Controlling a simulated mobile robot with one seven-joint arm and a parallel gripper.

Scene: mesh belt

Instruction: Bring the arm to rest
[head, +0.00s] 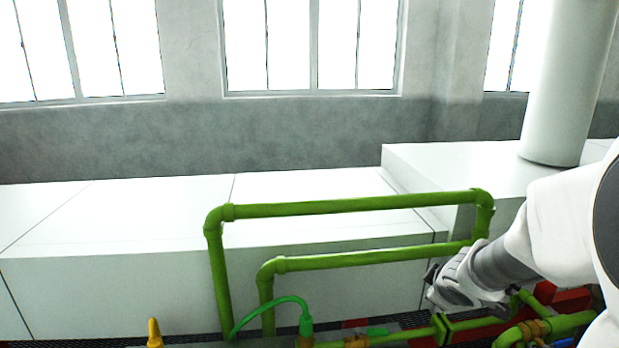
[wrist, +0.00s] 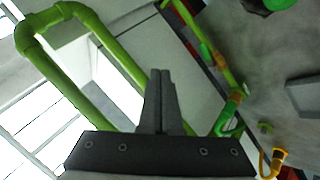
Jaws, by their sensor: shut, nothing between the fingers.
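My gripper shows in the wrist view (wrist: 161,75) with its two grey fingers together and nothing between them. In the head view my white and grey arm reaches in from the right edge, and my gripper (head: 432,285) is at its lower end, close to the green pipes (head: 350,205). I cannot tell whether it touches them. The fingertips are small and partly unclear in the head view.
Green pipe loops stand in front of white blocks (head: 120,290). A yellow part (head: 154,333) stands at lower left, and red parts (head: 570,300) lie under my arm. A white column (head: 565,90) rises at right. The space above the pipes at left is free.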

